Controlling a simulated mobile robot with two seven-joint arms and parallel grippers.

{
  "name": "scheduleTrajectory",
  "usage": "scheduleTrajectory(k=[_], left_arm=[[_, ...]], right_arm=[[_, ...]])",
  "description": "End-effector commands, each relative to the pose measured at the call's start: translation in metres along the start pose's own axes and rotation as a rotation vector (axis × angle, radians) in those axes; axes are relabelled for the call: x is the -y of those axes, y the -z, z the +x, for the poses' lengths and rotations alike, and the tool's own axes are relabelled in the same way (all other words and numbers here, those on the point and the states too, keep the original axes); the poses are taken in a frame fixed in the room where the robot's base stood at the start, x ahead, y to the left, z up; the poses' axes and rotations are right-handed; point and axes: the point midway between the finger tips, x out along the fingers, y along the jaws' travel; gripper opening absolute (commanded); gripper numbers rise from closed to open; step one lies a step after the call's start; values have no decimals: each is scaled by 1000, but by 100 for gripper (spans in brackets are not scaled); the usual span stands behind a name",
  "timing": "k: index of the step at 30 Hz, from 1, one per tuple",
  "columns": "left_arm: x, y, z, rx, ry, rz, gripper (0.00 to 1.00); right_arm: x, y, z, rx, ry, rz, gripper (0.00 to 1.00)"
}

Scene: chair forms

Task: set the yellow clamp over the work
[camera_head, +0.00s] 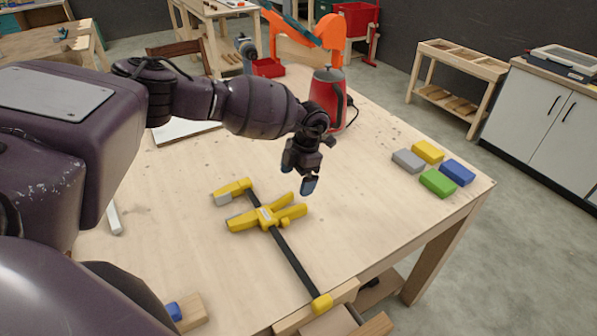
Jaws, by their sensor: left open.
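The yellow clamp (266,216) lies on the wooden table, its dark bar running from a yellow head at the back left to a yellow end cap by the front edge. My left gripper (301,174) is open and empty. It appears above the table, just behind and right of the clamp's yellow handle, apart from it. Which piece is the work is not clear; a wooden strip (291,320) lies at the front edge near the clamp's end cap. My right gripper is out of view.
A red kettle-like jug (322,95) stands behind my gripper. Gray (408,160), yellow (428,151), blue (457,171) and green (438,183) blocks sit at the table's right corner. A wooden block with a blue part (187,312) is at front left. Table right of the clamp is clear.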

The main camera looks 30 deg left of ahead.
Motion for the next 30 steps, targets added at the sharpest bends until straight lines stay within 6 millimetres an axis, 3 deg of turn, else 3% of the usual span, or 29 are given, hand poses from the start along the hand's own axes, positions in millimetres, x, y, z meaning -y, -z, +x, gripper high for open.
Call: scheduleTrajectory(k=[9,15,26,30], left_arm=[[0,-1,55,-1,1,0,94],[0,-1,80,-1,1,1,94],[0,0,86,1,0,1,94],[0,0,86,1,0,1,77]], right_arm=[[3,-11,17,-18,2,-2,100],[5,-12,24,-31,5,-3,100],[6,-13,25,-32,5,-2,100],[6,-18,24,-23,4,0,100]])
